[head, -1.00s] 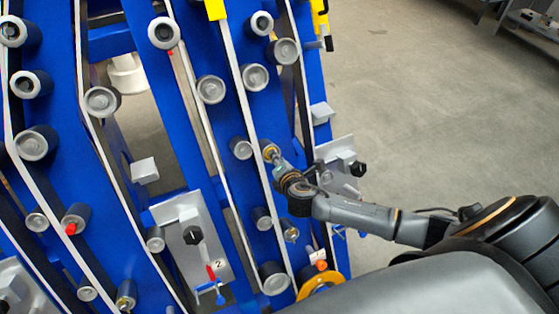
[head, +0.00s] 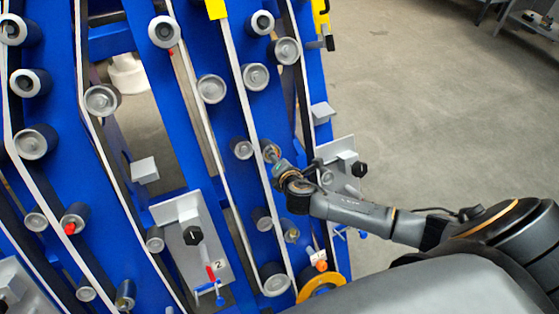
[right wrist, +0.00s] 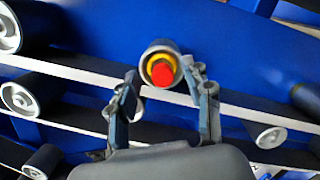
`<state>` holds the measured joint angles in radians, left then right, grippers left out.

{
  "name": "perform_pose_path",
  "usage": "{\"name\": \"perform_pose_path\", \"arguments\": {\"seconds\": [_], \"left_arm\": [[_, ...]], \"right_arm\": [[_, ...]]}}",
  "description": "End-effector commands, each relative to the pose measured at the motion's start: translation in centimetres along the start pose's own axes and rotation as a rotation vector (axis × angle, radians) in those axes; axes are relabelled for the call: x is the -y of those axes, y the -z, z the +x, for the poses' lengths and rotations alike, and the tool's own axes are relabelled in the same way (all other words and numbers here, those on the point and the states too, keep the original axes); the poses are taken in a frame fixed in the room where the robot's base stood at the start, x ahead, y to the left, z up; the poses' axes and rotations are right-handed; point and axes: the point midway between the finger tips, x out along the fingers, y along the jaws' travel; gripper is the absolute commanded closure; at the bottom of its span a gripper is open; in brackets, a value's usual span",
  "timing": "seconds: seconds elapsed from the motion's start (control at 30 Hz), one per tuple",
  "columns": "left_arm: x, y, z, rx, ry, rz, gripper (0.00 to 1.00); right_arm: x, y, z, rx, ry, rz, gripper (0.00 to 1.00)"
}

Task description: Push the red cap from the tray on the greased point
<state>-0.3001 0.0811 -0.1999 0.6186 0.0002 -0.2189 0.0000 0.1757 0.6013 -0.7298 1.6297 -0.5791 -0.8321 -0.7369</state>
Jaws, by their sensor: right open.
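A red cap (right wrist: 162,74) shows in the right wrist view, centred in a yellow ring on the end of a dark roller (right wrist: 150,50). It looks seated there; contact depth cannot be told. My right gripper (right wrist: 159,71) is open, with one finger on each side of the cap and a gap to it. In the head view my right gripper (head: 277,163) is just below and right of that roller (head: 269,150), whose end is partly hidden. I cannot make out a cap tray. My left gripper is not in view.
Blue chassis plates (head: 180,110) carry many rollers and light belts close around my right gripper. Another red cap (head: 71,228) sits on a roller at the lower left. A grey bracket (head: 342,165) stands right of my gripper. The floor (head: 430,120) at the right is clear.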

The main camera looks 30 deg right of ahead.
Motion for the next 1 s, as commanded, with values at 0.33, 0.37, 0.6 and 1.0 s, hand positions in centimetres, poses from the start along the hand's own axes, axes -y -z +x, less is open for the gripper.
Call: {"name": "perform_pose_path", "arguments": {"seconds": [0.33,0.37,0.6,1.0], "left_arm": [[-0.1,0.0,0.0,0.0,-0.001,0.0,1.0],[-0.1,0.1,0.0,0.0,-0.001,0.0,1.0],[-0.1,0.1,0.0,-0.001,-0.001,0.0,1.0],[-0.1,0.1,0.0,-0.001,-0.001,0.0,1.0]], "right_arm": [[0.1,0.1,-5.5,-0.003,-0.001,-0.001,0.5],[0.1,0.1,-6.2,-0.003,0.0,-0.001,0.5],[0.1,0.0,-10.5,-0.001,-0.001,-0.001,0.5],[0.0,0.0,-11.9,0.0,0.0,0.0,0.5]]}}
